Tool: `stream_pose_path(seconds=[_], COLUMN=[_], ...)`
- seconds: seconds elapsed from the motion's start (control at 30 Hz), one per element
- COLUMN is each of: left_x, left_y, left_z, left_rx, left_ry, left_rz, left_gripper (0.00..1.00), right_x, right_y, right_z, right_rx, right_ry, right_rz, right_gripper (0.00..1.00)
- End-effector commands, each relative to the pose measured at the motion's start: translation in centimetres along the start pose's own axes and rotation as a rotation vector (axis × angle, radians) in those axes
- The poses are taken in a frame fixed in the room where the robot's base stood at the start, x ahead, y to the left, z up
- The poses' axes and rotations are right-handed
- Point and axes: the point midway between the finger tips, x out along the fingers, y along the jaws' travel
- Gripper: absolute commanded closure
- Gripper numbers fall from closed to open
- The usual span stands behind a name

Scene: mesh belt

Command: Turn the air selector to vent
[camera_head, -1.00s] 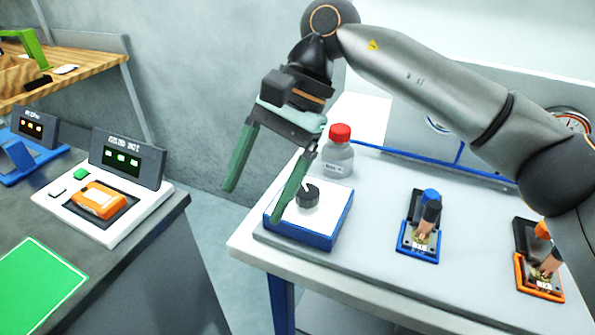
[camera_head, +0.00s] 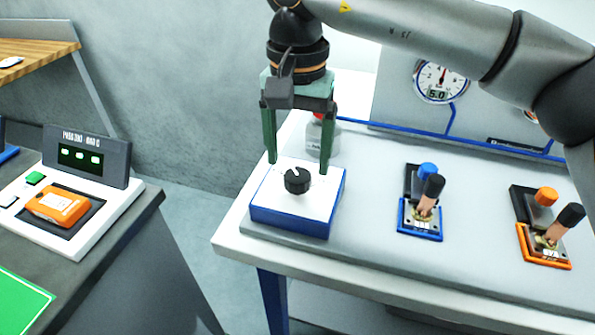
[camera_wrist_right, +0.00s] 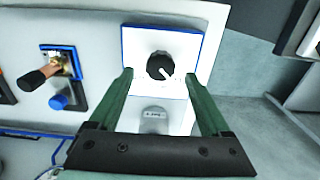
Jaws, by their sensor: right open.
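The air selector is a black round knob (camera_head: 297,180) with a white pointer line, on a white-topped box with blue sides (camera_head: 290,222) at the table's left front corner. In the head view the pointer is turned up and slightly left. The knob also shows in the right wrist view (camera_wrist_right: 160,66), ahead of the fingers. No vent label is readable. My right gripper (camera_head: 299,168) is open, its green fingers pointing down on either side of the knob, above and slightly behind it. It appears apart from the knob. My left gripper is not in view.
A blue-framed lever valve (camera_head: 420,222) and an orange-framed one (camera_head: 543,245) stand to the right. A gauge (camera_head: 440,82) is on the back panel. A bench with an orange device (camera_head: 60,205) is left.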

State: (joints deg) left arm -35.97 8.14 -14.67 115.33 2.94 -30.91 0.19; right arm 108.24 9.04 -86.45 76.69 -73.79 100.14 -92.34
Motion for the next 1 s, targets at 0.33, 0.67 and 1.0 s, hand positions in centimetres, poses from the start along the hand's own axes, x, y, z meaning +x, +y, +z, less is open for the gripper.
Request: stream_pose_path(seconds=[0.33,0.67,1.0], left_x=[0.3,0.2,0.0], left_y=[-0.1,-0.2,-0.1], left_z=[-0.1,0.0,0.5], left_rx=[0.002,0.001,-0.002], left_ry=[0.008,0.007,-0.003], left_rz=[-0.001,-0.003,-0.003], left_gripper=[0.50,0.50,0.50], right_x=[3.3,3.4,3.4], right_y=[0.0,0.0,0.0], right_z=[0.1,0.1,0.1], right_rx=[0.001,0.001,0.000], right_ry=[-0.001,-0.001,-0.001], right_rz=[-0.001,-0.001,-0.001], right_gripper=[0.18,0.26,0.64])
